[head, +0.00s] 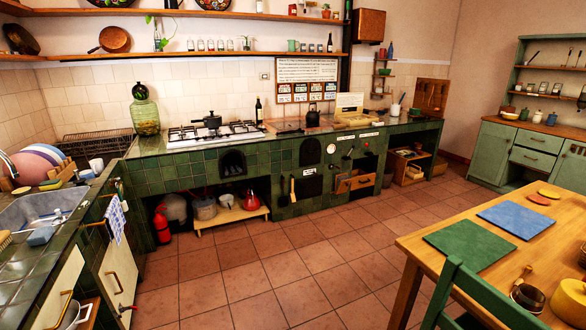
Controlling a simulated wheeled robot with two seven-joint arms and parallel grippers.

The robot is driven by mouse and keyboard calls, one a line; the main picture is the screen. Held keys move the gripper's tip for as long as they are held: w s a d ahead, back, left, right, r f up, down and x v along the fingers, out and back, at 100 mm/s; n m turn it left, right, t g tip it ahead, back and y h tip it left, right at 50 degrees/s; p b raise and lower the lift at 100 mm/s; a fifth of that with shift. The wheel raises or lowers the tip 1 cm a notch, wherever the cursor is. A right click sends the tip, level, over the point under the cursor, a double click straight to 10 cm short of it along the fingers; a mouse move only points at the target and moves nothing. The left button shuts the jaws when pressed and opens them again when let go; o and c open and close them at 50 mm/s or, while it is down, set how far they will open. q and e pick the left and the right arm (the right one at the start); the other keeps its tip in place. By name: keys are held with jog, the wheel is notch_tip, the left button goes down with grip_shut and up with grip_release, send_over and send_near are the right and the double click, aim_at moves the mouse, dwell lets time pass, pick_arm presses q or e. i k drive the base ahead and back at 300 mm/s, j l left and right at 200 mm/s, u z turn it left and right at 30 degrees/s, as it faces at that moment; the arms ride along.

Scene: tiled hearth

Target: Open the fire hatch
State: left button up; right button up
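A green-tiled hearth (270,161) runs along the back wall. A dark, rounded hatch (310,152) sits in its front, right of the middle, and looks shut. A dark rectangular hatch (308,187) is below it and also looks shut. I cannot tell which of them is the fire hatch. Neither of my grippers shows in the head view.
A wooden table (415,243) with green and blue mats and a green chair (482,298) fill the right front. A sink counter (25,270) is at the left. A red fire extinguisher (162,225) stands by the hearth's left end. The tiled floor (262,280) between is clear.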

aim_at(310, 149)
jog(key=i+j+u, duration=0.3)
jog(key=i, duration=0.6)
jog(key=i+l+u, duration=0.1)
jog(key=i+u, duration=0.2)
jog(key=i, duration=0.6)
